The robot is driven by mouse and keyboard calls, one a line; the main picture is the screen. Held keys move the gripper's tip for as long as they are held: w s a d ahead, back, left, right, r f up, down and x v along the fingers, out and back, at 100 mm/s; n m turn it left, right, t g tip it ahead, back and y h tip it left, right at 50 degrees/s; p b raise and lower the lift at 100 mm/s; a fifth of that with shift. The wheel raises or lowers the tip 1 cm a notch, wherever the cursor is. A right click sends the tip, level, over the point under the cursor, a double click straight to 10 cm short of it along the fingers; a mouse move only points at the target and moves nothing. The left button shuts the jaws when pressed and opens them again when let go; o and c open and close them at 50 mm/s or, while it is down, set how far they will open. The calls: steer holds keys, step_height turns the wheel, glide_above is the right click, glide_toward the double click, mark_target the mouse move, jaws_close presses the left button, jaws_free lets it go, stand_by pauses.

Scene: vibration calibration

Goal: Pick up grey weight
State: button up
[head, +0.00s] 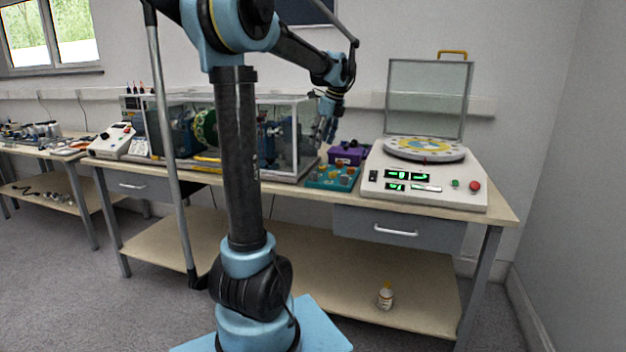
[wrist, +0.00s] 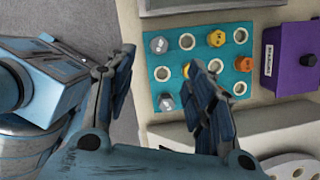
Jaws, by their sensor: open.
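A teal rack (wrist: 205,15) with round holes lies below my gripper in the wrist view. A grey weight (wrist: 158,45) sits at its upper left corner, and another grey one (wrist: 166,102) sits near its lower left. My gripper (wrist: 163,62) is open and empty, its two fingers apart at the left part of the rack. The right finger overlaps the rack in the picture and hides some of it. In the head view my gripper (head: 325,130) hangs above the teal rack (head: 332,182), by the glass case. The grey weights are too small to tell apart there.
Yellow-orange weights (wrist: 216,38) also sit in the rack. A purple box (head: 347,154) stands behind it. A glass case (head: 275,140) is on the left and a white calibration machine (head: 425,185) with a round disc on the right. A bottle (head: 385,297) stands on the lower shelf.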

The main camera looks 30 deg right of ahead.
glide_above(314, 172)
steer(key=s, duration=0.1)
steer(key=f, duration=0.8)
steer(key=shift+d, duration=0.2)
steer(key=shift+s+x, duration=0.2)
steer(key=shift+x, duration=2.45)
steer(key=shift+d, duration=0.2)
steer(key=c, duration=1.1)
